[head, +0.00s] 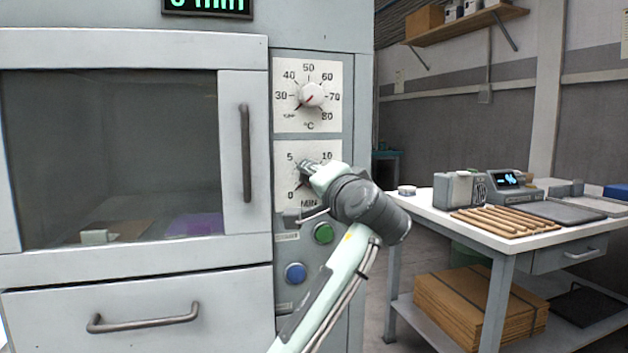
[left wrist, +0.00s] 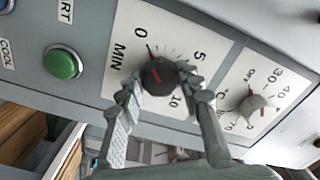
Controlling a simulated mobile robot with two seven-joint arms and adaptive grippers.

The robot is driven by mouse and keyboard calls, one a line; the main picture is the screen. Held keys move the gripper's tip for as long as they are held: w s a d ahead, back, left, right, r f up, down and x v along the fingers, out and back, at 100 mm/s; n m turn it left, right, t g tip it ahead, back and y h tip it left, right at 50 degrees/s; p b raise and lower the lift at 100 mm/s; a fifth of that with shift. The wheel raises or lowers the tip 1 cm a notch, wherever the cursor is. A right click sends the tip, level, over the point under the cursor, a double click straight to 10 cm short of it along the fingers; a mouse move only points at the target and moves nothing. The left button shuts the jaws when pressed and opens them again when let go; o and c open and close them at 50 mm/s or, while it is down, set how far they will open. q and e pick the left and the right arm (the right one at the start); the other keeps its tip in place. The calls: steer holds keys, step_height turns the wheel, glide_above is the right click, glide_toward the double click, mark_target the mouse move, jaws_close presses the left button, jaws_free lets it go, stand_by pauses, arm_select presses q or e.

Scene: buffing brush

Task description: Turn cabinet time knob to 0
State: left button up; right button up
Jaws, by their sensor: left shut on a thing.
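The time knob (left wrist: 160,76) is a dark round knob on a white dial marked MIN (head: 283,160), below the temperature dial. My left gripper (left wrist: 158,92) is shut on the time knob, with one finger on each side of it. In the left wrist view the knob's red pointer lies close to the 0 mark. In the head view the left gripper (head: 308,172) covers most of the knob. The cabinet's green display (head: 208,4) is cut off at the top and seems to read 0 min. My right gripper is not in view.
The temperature knob (head: 312,95) is just above. A green button (head: 323,233) and a blue button (head: 295,272) sit below the dial. The cabinet door handle (head: 245,152) is to the left. A white table (head: 436,213) with wooden sticks (head: 505,222) stands at the right.

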arm_select(q)
steer(key=o, duration=1.2)
steer(key=shift+c, duration=0.2)
steer(key=v, duration=1.2)
